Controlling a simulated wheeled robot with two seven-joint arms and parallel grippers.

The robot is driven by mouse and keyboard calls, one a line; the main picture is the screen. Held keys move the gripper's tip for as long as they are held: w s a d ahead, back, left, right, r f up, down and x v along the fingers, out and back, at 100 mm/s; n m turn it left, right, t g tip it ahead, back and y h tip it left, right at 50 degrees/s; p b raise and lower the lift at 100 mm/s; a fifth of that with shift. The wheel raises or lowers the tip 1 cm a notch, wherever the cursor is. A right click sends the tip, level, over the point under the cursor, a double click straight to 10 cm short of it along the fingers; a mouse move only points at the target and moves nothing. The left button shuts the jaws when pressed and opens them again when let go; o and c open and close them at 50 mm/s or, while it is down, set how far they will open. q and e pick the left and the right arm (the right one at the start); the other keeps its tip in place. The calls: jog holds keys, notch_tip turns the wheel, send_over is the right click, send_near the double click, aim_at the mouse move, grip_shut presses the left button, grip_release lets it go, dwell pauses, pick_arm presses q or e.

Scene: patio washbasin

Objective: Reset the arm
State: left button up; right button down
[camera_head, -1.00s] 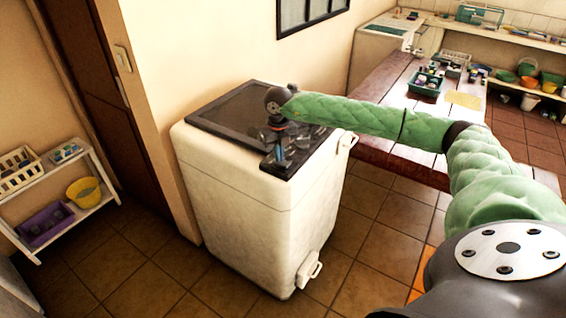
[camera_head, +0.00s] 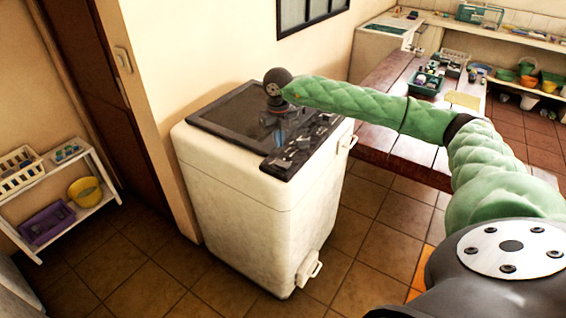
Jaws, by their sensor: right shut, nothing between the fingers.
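My right arm, in a green quilted sleeve, comes in from the right and reaches across to the washing machine. My right gripper (camera_head: 277,128) hangs below the dark wrist joint, over the machine's dark lid near the control panel. It is shut and empty; its fingertips are small and dark against the lid, and I cannot tell whether they touch it. The white washing machine (camera_head: 235,215) stands against the wall with its dark lid (camera_head: 235,108) closed. Its control panel (camera_head: 300,147) with knobs lies at the lid's right edge. My left gripper is not in view.
A wooden table (camera_head: 390,70) stands behind my arm with a green tray (camera_head: 427,84) on it. A white shelf (camera_head: 93,168) with baskets and a yellow bucket (camera_head: 85,191) is at the left. The tiled floor in front of the machine is clear.

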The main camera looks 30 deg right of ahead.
jog(key=shift+r, duration=0.35)
jog(key=shift+a+f, duration=0.1)
